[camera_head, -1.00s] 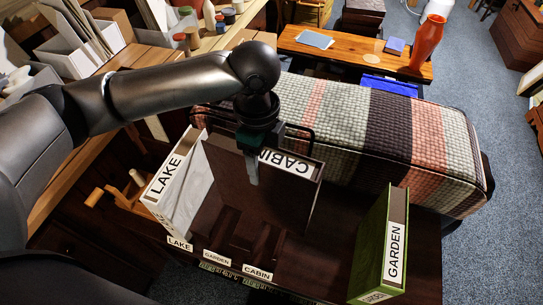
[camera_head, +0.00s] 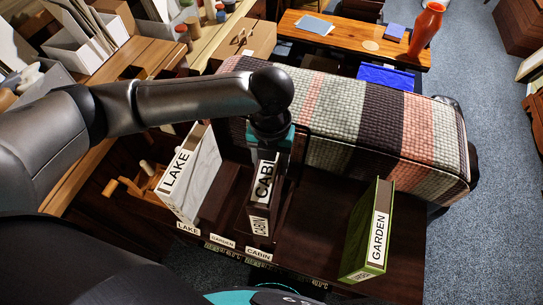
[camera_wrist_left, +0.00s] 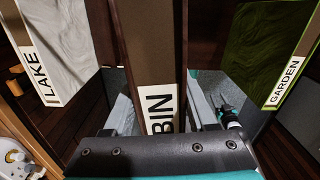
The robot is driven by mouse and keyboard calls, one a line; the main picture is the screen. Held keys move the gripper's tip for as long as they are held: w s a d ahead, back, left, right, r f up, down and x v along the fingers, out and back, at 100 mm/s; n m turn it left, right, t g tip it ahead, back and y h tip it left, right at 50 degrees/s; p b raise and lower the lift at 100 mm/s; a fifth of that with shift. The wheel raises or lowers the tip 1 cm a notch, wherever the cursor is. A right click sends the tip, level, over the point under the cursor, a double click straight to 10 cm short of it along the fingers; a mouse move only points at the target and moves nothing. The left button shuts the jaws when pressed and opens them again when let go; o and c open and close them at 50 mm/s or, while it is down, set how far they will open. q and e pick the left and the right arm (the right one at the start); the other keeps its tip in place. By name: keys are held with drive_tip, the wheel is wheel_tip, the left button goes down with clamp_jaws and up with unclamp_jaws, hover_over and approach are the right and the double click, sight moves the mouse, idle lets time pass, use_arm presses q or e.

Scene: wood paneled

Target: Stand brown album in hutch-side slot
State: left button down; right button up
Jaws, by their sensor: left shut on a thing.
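The brown album (camera_head: 262,195), with CABIN on its top and spine, stands upright with its spine toward me. My left gripper (camera_head: 267,157) is shut on its upper part. In the left wrist view the album (camera_wrist_left: 150,50) shows between the fingers (camera_wrist_left: 160,112). The album's lower end is close behind the front CABIN tag (camera_head: 258,254); whether it touches the slot floor I cannot tell. The white LAKE album (camera_head: 190,175) stands to the left, behind the LAKE tag (camera_head: 188,228). The GARDEN tag (camera_head: 222,241) lies between those two tags.
The green GARDEN album (camera_head: 366,230) stands apart at the right on the dark wooden top (camera_head: 320,215). A plaid padded bench (camera_head: 390,130) lies behind. A wooden rack with pegs (camera_head: 140,185) is at the left. The dark top between the brown and green albums is clear.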

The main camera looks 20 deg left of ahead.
use_arm(q)
drive_tip(key=shift+d+r+m, duration=0.1)
drive_tip(key=shift+d+m, duration=0.05)
drive_tip(key=shift+m, duration=0.55)
drive_tip(key=shift+r+p, duration=0.1)
drive_tip(key=shift+p, duration=0.45)
wheel_tip(320, 180, down, 5)
drive_tip(key=shift+r+b, duration=0.1)
drive_tip(key=shift+b, duration=1)
